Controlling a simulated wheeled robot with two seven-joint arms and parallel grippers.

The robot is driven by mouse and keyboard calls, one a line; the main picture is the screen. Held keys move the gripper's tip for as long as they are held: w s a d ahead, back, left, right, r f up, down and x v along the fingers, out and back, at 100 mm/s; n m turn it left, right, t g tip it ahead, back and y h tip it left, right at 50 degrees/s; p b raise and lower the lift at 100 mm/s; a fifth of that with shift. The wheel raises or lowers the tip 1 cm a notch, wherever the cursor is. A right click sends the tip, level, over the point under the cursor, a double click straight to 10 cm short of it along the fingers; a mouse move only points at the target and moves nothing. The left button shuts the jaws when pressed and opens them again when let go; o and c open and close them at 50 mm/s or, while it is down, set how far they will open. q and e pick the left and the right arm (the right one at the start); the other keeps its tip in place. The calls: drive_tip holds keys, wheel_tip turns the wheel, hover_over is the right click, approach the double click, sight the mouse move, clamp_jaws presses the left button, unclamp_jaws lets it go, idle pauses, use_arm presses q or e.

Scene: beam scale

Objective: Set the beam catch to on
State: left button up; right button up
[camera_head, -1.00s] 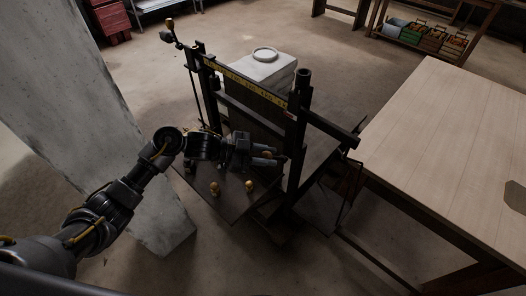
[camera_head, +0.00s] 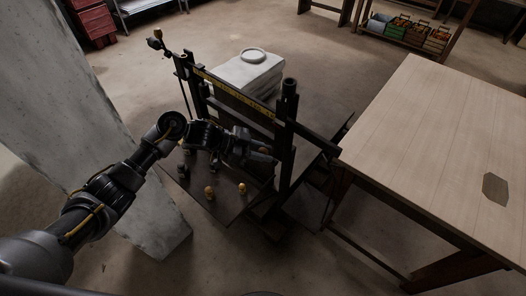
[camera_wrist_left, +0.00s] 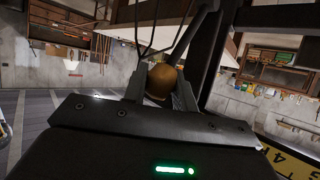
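The beam scale stands in the middle of the head view, with its dark right post (camera_head: 288,122) and yellow-marked beam (camera_head: 235,94). My left gripper (camera_head: 268,158) is low beside that post, under the beam's right end. In the left wrist view a brass knob (camera_wrist_left: 161,82) fills the space between the left gripper's fingers, which appear shut on its sides. In the head view the gripper and post hide this knob. I cannot make out the catch's setting. My right gripper is not in view.
Two small brass pieces (camera_head: 242,188) stand on the dark shelf (camera_head: 225,207) below my left arm. A white block (camera_head: 248,73) stands behind the beam. A wooden table (camera_head: 440,150) is at the right, and a concrete pillar (camera_head: 75,110) at the left. Open floor lies behind.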

use_arm(q)
drive_tip(key=o, duration=0.4)
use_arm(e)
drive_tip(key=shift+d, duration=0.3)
use_arm(q)
drive_tip(key=shift+a+r, duration=0.1)
drive_tip(key=shift+a, duration=0.1)
drive_tip(key=b+v, duration=0.2)
drive_tip(key=v, duration=0.8)
drive_tip(key=shift+a+r+b, duration=0.1)
drive_tip(key=shift+a+b, duration=0.05)
drive_tip(key=shift+b, duration=0.15)
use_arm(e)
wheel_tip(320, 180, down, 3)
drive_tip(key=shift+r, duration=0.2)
use_arm(q)
drive_tip(key=shift+c, duration=0.2)
